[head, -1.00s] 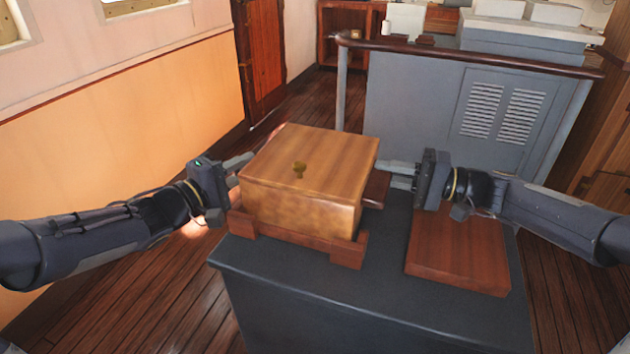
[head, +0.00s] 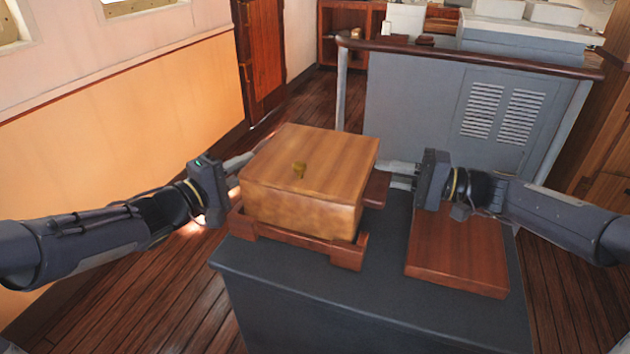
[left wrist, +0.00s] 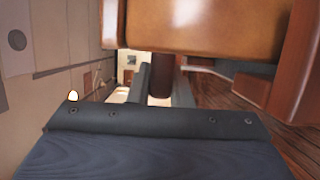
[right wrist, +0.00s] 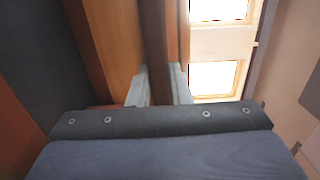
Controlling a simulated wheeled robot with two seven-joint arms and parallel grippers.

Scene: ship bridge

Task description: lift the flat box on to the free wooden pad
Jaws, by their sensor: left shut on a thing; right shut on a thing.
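The flat box (head: 300,205) is pale wood with a brass fitting on its lid. It is over a dark red wooden stand (head: 290,248) on the left of the grey cabinet top. My left gripper (head: 238,163) is at its left side, shut on a dark round handle (left wrist: 160,78). My right gripper (head: 394,174) is at its right side, shut on a dark handle (right wrist: 154,50). The box's lower front edge shows above the stand's front rail; I cannot tell whether it is fully clear. The free wooden pad (head: 455,260) lies bare on the right, below my right gripper.
The grey cabinet top (head: 385,270) has a clear strip between stand and pad. A grey console (head: 410,110) with a wooden rail stands behind. An orange wall panel (head: 120,120) is at the left, with plank floor (head: 150,300) around.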

